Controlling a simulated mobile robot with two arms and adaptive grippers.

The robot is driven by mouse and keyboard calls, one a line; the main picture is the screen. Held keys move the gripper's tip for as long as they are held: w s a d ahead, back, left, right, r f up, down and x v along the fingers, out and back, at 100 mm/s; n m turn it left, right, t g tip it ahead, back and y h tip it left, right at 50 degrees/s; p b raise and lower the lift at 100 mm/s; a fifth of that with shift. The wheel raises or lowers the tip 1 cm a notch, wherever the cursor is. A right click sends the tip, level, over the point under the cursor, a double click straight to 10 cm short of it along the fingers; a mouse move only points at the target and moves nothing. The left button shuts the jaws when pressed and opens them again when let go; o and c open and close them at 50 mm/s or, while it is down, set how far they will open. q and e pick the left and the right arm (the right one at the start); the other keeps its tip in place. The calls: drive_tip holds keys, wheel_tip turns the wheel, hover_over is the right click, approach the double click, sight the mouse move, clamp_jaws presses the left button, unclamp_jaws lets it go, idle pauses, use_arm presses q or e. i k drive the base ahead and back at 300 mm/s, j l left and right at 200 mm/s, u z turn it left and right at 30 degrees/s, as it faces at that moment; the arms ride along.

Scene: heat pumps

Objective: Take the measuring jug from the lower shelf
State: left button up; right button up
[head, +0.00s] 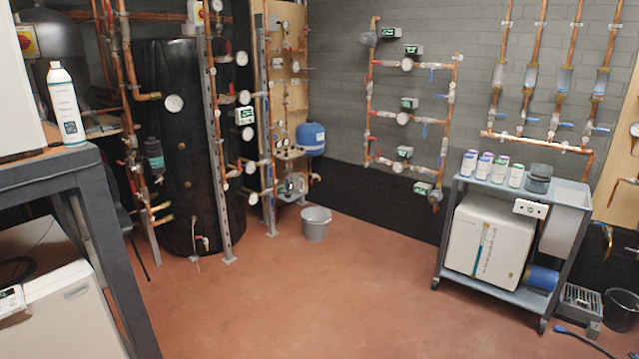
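The trolley (572,187) stands at the right against the grey wall. Its lower shelf (500,292) holds a large white box-shaped unit (492,240) and a blue cylinder (542,277) at its right end. I cannot make out a measuring jug on this lower shelf. Neither of my grippers is in view.
The reddish floor (330,290) in the middle is clear. A grey bucket (316,224) stands near the back pipework. A dark-legged bench (60,170) with a spray bottle (66,104) is at the left.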

sight(298, 185)
drive_tip(key=i, duration=3.05)
